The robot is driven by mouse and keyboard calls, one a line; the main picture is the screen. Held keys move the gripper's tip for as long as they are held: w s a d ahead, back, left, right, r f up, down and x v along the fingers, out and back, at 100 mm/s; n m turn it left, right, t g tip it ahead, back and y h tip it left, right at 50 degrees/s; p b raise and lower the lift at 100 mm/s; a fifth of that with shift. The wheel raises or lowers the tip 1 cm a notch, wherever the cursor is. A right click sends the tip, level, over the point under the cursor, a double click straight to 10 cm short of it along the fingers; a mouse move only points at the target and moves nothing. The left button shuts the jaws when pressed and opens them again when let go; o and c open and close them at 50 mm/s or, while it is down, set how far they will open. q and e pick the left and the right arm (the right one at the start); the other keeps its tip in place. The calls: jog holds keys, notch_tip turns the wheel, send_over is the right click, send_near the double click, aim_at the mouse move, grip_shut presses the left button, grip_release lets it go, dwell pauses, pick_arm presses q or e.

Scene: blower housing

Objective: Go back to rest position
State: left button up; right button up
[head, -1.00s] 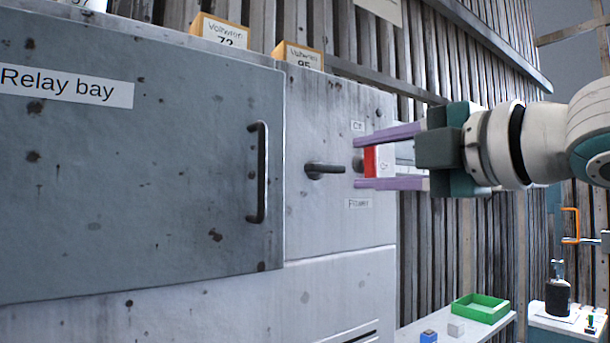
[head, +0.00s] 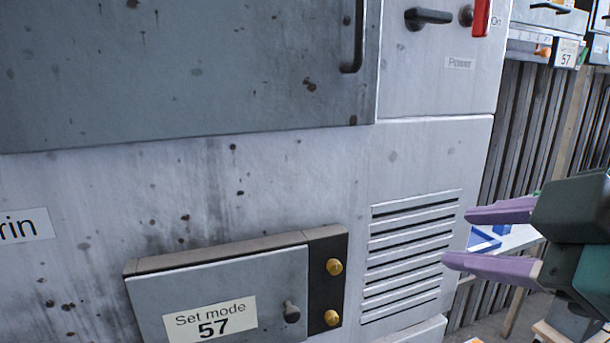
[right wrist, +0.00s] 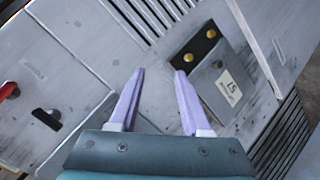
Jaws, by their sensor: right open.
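My right gripper (head: 472,238) is at the right edge of the head view, in front of the vent slots' right side. Its two purple fingers are apart with nothing between them. It also shows open and empty in the right wrist view (right wrist: 158,85), with the grey cabinet face beyond its fingers. My left gripper is in neither view.
The grey cabinet (head: 250,180) fills most of the head view. It carries a "Set mode 57" box (head: 250,290) with yellow knobs, vent slots (head: 410,255), a black handle (head: 428,18) and a red lever (head: 481,17). A blue tray (head: 485,240) shows behind my gripper.

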jog(key=s+d+f+m+g+h, duration=0.1)
jog(key=s+f+m+g, duration=0.25)
jog(key=s, duration=0.35)
jog(key=s+d+f+m+g+h+p, duration=0.1)
jog(key=s+f+m+g, duration=0.15)
jog(key=s+f, duration=0.35)
jog(key=s+d+f+m+g+h, duration=0.15)
jog(key=s+f+m, duration=0.25)
jog(key=s, duration=0.5)
notch_tip(320, 180, up, 24)
jog(key=w+p, duration=0.1)
jog(key=p, duration=2.2)
jog(key=shift+a+f+g+y+p, duration=0.15)
jog(key=shift+a+g+y+p, duration=0.2)
jog(key=shift+y, duration=0.1)
